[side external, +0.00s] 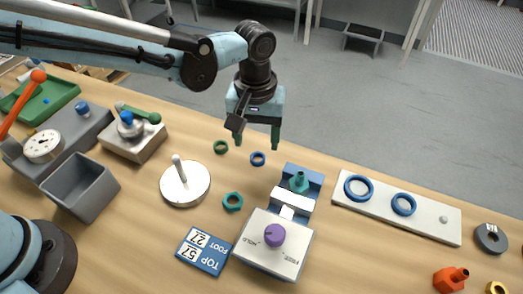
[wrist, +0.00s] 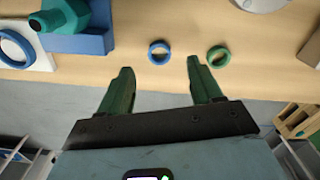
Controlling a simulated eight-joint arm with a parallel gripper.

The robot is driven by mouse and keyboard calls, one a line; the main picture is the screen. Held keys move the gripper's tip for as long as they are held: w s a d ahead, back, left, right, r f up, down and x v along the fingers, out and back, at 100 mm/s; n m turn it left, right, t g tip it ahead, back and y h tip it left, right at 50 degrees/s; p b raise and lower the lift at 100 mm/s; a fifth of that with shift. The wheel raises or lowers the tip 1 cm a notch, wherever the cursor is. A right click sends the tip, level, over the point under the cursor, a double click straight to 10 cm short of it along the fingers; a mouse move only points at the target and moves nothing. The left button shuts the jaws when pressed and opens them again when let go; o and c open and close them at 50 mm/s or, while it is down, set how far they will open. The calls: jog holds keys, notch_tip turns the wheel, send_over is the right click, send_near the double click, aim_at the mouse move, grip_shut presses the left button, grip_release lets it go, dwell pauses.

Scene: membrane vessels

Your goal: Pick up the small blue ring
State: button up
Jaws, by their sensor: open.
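The small blue ring (side external: 257,158) lies flat on the wooden table near its far edge. In the wrist view the small blue ring (wrist: 159,52) shows beyond and between my two fingertips, with nothing touching it. My gripper (side external: 256,148) is open and empty, pointing down with green fingers above the table's far edge. In the wrist view my gripper (wrist: 160,68) has its fingers spread wide. A small green ring (side external: 221,147) lies to the left of the blue ring, and in the wrist view the green ring (wrist: 218,56) is to its right.
A teal nut (side external: 233,201) and a blue-and-white fixture with a purple knob (side external: 274,235) stand nearer the front. A white plate (side external: 427,217) at right bears two larger blue rings (side external: 358,188). A white disc with a peg (side external: 185,184) is at left. Bare table surrounds the small rings.

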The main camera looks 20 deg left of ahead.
aim_at(258, 160)
jog(key=f, duration=0.5)
jog(key=shift+w, duration=0.25)
jog(key=c, duration=1.1)
jog(key=shift+r, duration=0.1)
